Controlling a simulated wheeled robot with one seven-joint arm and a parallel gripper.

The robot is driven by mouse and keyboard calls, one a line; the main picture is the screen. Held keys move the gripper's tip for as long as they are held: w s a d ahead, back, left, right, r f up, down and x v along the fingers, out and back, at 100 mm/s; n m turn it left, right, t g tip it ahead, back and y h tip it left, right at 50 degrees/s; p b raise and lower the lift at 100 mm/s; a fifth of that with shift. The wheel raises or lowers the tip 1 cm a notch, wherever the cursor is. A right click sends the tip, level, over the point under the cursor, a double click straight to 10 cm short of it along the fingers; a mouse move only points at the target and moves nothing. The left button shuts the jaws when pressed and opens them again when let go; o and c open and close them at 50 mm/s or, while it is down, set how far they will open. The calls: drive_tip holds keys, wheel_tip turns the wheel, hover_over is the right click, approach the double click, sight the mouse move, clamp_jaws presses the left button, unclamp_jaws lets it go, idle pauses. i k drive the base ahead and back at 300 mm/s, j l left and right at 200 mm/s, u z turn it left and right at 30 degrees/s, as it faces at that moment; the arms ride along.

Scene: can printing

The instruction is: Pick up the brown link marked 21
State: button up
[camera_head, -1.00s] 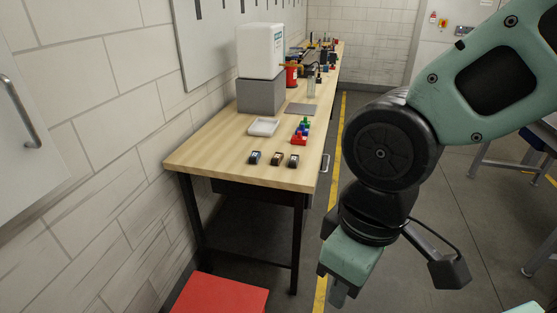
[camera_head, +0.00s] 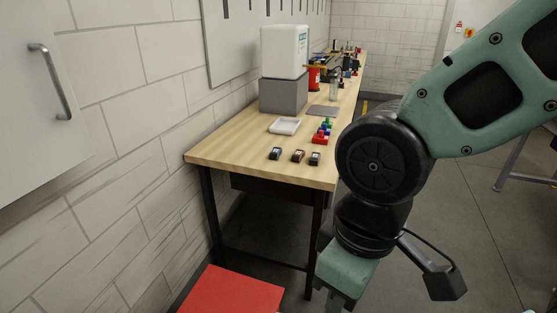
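Three small dark blocks stand in a row near the front edge of the wooden bench (camera_head: 235,151). The left one (camera_head: 275,154) has a bluish top, the middle one (camera_head: 298,156) looks brown, and the right one (camera_head: 315,158) is dark with a brownish tint. Their markings are too small to read, so I cannot tell which is 21. My gripper (camera_head: 340,302) hangs low at the front right of the bench, below its top and well apart from the blocks. Its fingertips are cut off or too unclear to show its opening.
A white container (camera_head: 284,52) stands on a grey box (camera_head: 282,95). A red box (camera_head: 232,291) is on the floor in front. A wall is close on the left.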

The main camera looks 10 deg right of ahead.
sight(297, 157)
drive_tip(key=i+l+u, duration=0.15)
drive_tip(key=u, duration=0.25)
drive_tip(key=i+l+u, duration=0.15)
drive_tip(key=u, duration=0.25)
drive_tip(key=i+l+u, duration=0.1)
drive_tip(key=l, duration=0.35)
drive_tip(key=i+l+u, duration=0.1)
drive_tip(key=l, duration=0.4)
drive_tip(key=i+l+u, duration=0.1)
drive_tip(key=i+l, duration=0.15)
drive_tip(key=l, duration=0.25)
drive_tip(key=i+l+u, duration=0.1)
drive_tip(key=l, duration=0.4)
drive_tip(key=i+l+u, duration=0.1)
drive_tip(key=l, duration=0.4)
